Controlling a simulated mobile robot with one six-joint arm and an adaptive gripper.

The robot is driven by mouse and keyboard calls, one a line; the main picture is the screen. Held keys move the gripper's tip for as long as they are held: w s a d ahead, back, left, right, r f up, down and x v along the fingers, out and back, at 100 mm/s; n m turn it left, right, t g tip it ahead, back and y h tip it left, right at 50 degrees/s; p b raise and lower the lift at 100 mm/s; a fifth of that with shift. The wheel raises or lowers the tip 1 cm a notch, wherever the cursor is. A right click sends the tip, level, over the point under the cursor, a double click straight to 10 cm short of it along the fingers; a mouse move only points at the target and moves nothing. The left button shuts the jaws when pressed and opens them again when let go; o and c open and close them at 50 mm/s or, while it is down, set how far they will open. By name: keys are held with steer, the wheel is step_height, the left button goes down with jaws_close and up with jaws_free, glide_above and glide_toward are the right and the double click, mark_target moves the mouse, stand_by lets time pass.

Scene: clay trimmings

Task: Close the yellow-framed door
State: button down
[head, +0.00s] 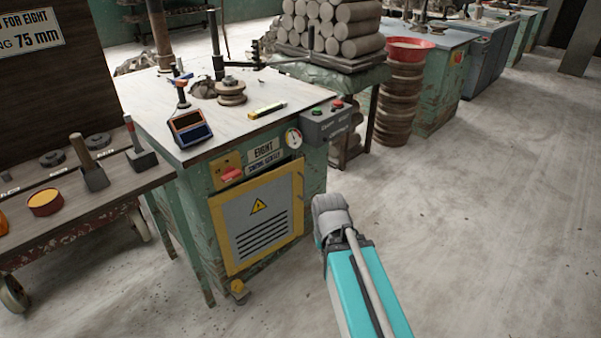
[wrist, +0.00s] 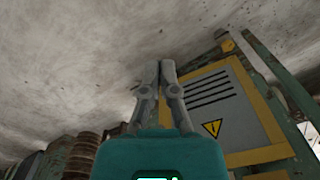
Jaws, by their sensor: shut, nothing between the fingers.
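The yellow-framed door (head: 285,212) is on the front of the green machine cabinet. Its grey panel has black louvres and a warning triangle. It also shows upside down in the wrist view (wrist: 238,105), to the right of my fingers. I cannot tell from these views whether it stands slightly off its frame. My gripper (wrist: 160,68) is shut and empty, its fingers pointing past the door toward the floor. No contact with the door is visible. In the head view my arm is to the right of the door and its fingertips are hidden.
Above the door are a red handle (head: 232,174), a gauge (head: 293,138) and a button box (head: 328,122). A yellow pedal (head: 239,289) sits at the cabinet's foot. A tool bench (head: 75,215) stands at left. Floor (head: 480,220) to the right is clear.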

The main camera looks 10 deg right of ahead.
mark_target(297, 169)
steer(key=w+a+f+n+t+y+b, duration=0.1)
steer(key=w+f+n+t+y+b, duration=0.25)
steer(key=w+b, duration=0.4)
steer(key=w+a+f+n+t+y+b, duration=0.25)
steer(key=w+y+b, duration=0.2)
steer(key=w, duration=0.55)
steer(key=w+d+r+t+b, duration=0.2)
steer(key=w+d+t+b, duration=0.7)
steer(key=w, duration=0.6)
steer(key=shift+w+d+t+b, duration=0.25)
steer(key=shift+d+t+b, duration=0.15)
steer(key=shift+d+b, duration=0.6)
steer(key=shift+d, duration=0.15)
steer(key=x, duration=1.4)
steer(key=shift+s+r, duration=0.1)
steer(key=shift+r, duration=0.1)
